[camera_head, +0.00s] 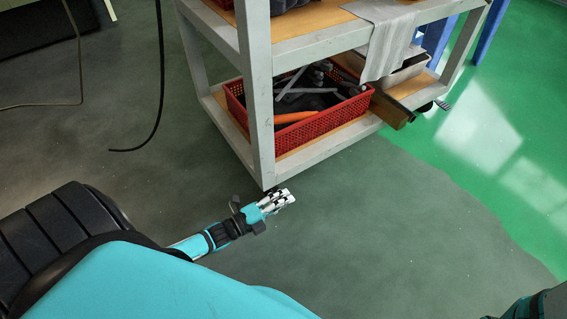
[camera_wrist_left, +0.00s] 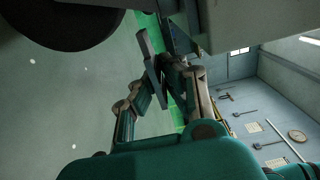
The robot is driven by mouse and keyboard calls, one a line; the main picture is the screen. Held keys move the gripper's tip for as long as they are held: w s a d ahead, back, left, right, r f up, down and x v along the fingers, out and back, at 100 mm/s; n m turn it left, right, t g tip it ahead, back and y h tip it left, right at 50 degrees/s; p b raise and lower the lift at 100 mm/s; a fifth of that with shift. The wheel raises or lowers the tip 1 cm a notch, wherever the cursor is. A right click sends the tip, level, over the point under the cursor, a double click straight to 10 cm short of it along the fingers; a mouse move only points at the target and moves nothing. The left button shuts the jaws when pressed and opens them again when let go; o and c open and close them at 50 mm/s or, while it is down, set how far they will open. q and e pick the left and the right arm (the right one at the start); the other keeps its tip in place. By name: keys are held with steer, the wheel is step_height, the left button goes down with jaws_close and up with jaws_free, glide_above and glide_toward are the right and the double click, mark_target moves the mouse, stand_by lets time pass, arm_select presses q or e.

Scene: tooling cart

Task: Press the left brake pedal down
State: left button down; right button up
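The left front leg of the grey cart (camera_head: 262,150) ends just behind my left gripper (camera_head: 287,197) in the head view. The gripper is low near the floor and its fingers look closed together, with nothing seen between them. Its fingers also show in the left wrist view (camera_wrist_left: 160,70). A large dark round wheel (camera_wrist_left: 62,22) fills the upper left there, apart from the fingers. The left brake pedal is not clearly made out; my gripper and the cart's frame cover that corner in the head view. My right gripper is out of view.
A red basket of tools (camera_head: 310,125) sits on the cart's lower shelf, beside a brown box (camera_head: 392,110). A right caster with a small pedal (camera_head: 443,105) shows at the far corner. A black cable (camera_head: 158,90) hangs at left. The floor in front is clear.

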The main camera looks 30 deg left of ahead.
arm_select(q)
steer(key=f+m, duration=0.1)
steer(key=m, duration=0.1)
steer(key=shift+m, duration=0.3)
steer(key=m, duration=0.1)
steer(key=f+m, duration=0.1)
steer(key=shift+w+a+m, duration=0.1)
steer(key=shift+a+m, duration=0.1)
steer(key=shift+m, duration=0.1)
steer(key=c, duration=1.5)
jaws_free()
steer(key=v, duration=1.2)
